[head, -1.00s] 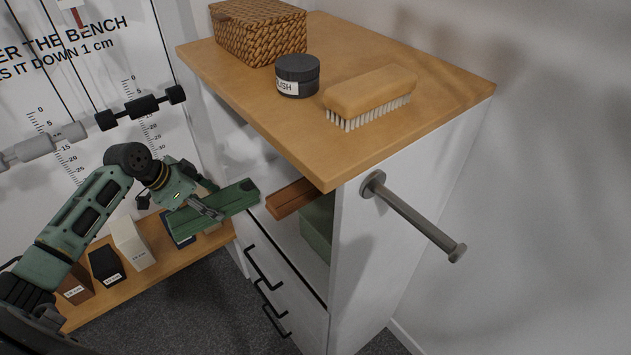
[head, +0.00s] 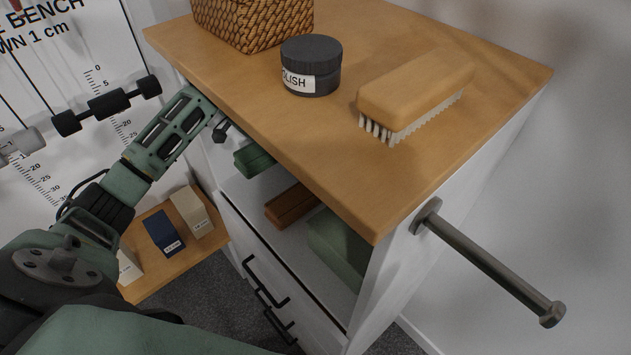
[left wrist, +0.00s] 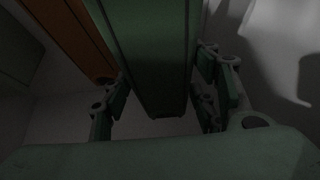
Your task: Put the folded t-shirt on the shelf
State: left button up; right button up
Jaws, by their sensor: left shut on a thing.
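The folded t-shirt is a dark green flat bundle (head: 254,160). Its near end shows inside the cabinet's open shelf compartment, at the left side, under the wooden top. In the left wrist view the green t-shirt (left wrist: 153,50) runs between the two fingers of my left gripper (left wrist: 160,98), which is shut on it. In the head view the gripper's fingers are hidden behind the cabinet top. The shelf floor (head: 252,190) is pale; I cannot tell whether the t-shirt rests on it. My right gripper is not in view.
An orange-brown folded item (head: 290,205) and a grey-green one (head: 338,248) lie in the same compartment, right of the t-shirt. On the cabinet top (head: 270,125) stand a basket (head: 250,22), a polish jar (head: 311,65) and a brush (head: 415,92). A metal peg (head: 490,268) sticks out at right.

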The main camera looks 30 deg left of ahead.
pick_arm(q)
jog(key=f, duration=0.4)
jog(key=shift+s+d, duration=0.25)
jog(key=shift+s, duration=0.1)
jog(key=shift+f, duration=0.25)
notch_tip(320, 180, down, 4)
jog(key=shift+r+p, duration=0.15)
jog(key=shift+p, duration=0.2)
jog(key=shift+w+a, duration=0.1)
jog(key=o, duration=1.2)
jog(key=shift+o, duration=0.2)
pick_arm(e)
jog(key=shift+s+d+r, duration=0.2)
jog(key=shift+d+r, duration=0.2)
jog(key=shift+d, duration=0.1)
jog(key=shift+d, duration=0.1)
